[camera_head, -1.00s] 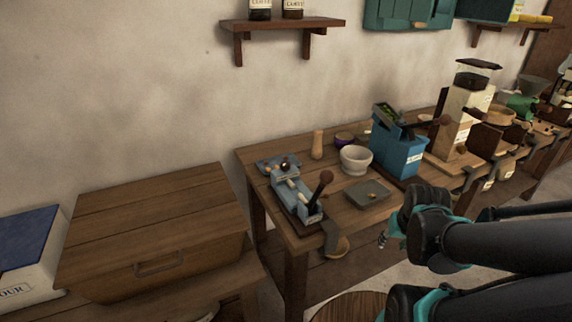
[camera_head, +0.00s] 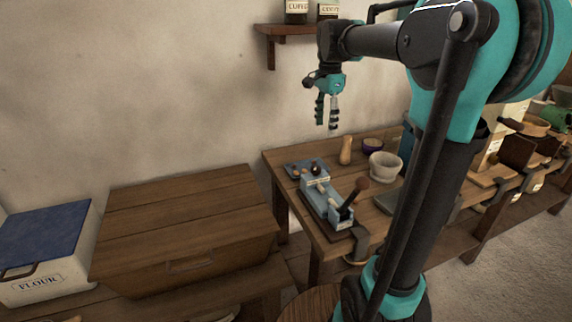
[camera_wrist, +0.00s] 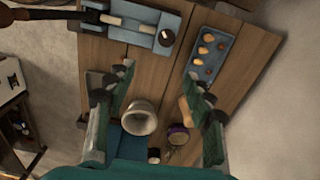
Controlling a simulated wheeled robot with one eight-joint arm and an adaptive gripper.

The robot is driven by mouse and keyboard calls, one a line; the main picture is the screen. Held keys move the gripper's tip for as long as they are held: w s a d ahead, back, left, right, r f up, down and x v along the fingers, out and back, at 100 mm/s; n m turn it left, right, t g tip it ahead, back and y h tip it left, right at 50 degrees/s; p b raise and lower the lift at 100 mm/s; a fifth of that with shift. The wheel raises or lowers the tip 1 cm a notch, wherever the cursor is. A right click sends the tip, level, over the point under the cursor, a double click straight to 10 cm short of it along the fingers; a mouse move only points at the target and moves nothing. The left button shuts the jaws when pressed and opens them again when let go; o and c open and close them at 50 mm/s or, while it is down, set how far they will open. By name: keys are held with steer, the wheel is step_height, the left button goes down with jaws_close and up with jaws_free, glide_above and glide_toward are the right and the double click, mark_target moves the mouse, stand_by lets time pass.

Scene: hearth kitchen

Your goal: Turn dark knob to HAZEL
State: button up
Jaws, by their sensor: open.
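A blue-grey hand-lever device (camera_head: 322,195) is at the near corner of the wooden table. It has a long dark-handled lever (camera_head: 354,193). A small round dark knob (camera_head: 316,168) is at its far end. In the wrist view the knob (camera_wrist: 166,37) shows at the top, with a pale mark on its face. No HAZEL lettering can be read. My gripper (camera_head: 327,116) is open and empty, pointing down, well above the table's back edge. In the wrist view its fingers (camera_wrist: 158,75) are spread apart and the knob lies beyond the tips, not touched.
A blue tray of nuts (camera_wrist: 215,50) lies beside the device. A pale mortar (camera_head: 385,166), a wooden pestle (camera_head: 346,151) and a purple-rimmed bowl (camera_head: 373,145) stand close by. A wooden chest (camera_head: 180,215) and a flour box (camera_head: 40,250) are at the left. A wall shelf (camera_head: 290,30) is behind my gripper.

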mark_target(316, 167)
steer(key=shift+m, duration=0.3)
steer(key=f, duration=0.5)
steer(key=a+f, duration=0.1)
steer(key=f, duration=1)
steer(key=shift+w+a, duration=0.4)
steer(key=c, duration=1.2)
